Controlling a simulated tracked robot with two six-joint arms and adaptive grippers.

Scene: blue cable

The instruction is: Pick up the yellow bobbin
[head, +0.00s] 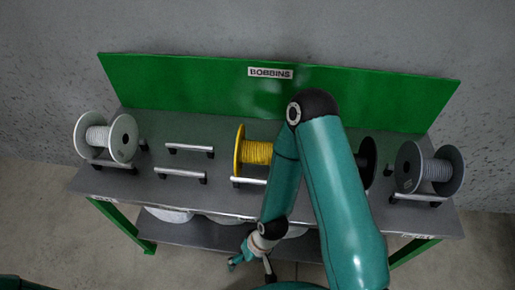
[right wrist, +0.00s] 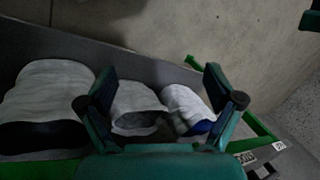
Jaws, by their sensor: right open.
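The yellow bobbin (head: 255,152) stands on its rail rest in the middle of the grey bench top, in the head view. Its right side is hidden behind my right arm. My right gripper (head: 250,262) hangs low in front of the bench's front edge, below and apart from the bobbin. In the right wrist view my right gripper (right wrist: 160,100) shows its two fingers spread, with nothing held between them. The yellow bobbin is not in the right wrist view. My left gripper is not in view.
A white bobbin (head: 121,138) stands at the left; a grey one (head: 411,168) stands at the right. A black bobbin (head: 369,160) is partly behind my arm. An empty rail pair (head: 188,148) lies left of the yellow bobbin. Pale sacks (right wrist: 50,95) lie on the lower shelf.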

